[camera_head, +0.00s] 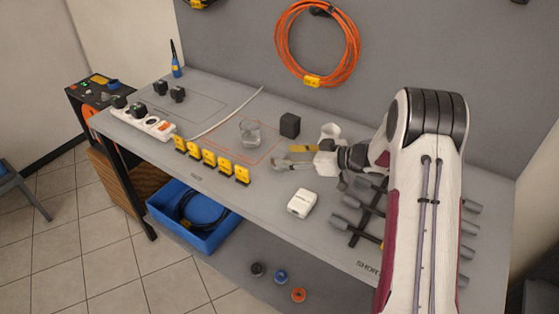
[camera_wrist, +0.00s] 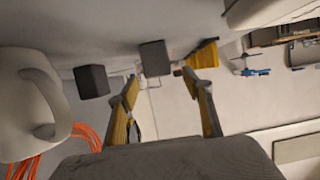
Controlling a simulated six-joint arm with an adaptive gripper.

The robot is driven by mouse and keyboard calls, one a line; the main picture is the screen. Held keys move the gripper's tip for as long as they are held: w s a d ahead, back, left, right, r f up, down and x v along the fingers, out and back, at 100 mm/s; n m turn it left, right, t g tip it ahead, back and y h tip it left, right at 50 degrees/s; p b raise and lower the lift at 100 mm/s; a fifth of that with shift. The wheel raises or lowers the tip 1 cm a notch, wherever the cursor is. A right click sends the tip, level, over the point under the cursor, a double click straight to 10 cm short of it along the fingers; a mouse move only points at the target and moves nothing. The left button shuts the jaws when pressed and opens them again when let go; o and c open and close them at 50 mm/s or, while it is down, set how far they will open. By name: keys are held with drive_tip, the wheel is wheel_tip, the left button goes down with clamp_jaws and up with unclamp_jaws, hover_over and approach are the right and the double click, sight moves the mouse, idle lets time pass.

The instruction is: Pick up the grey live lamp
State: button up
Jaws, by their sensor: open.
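In the wrist view, a small grey block (camera_wrist: 155,58) shows just beyond the gap between my fingertips; it is probably the grey lamp, but no markings or light can be made out. A darker block (camera_wrist: 91,80) stands to its left, and shows as a near-black cube (camera_head: 289,125) in the head view. My gripper (camera_head: 285,156) reaches leftward, low over the bench. Its yellow-padded fingers (camera_wrist: 160,80) are spread apart and nothing is seen held. In the head view, I cannot clearly separate the grey block from the fingertips.
A white mug (camera_head: 331,131) stands close behind my gripper. A clear glass (camera_head: 250,132) stands beyond the fingertips. Several yellow cards (camera_head: 209,159) line the bench's front edge. A white box (camera_head: 301,203) and a dark rack (camera_head: 367,222) stand nearer. Bare bench (camera_head: 262,195) lies in front.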

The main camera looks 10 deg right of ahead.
sight(286, 157)
drive_tip(key=shift+f+x, duration=0.15)
drive_tip(key=shift+x, duration=0.8)
drive_tip(key=shift+f+x, duration=0.2)
drive_tip(key=shift+x, duration=0.75)
drive_tip(key=shift+w+a+f, duration=0.25)
drive_tip(key=shift+w+a, duration=0.05)
drive_tip(key=shift+w, duration=0.15)
drive_tip(key=c, duration=1.2)
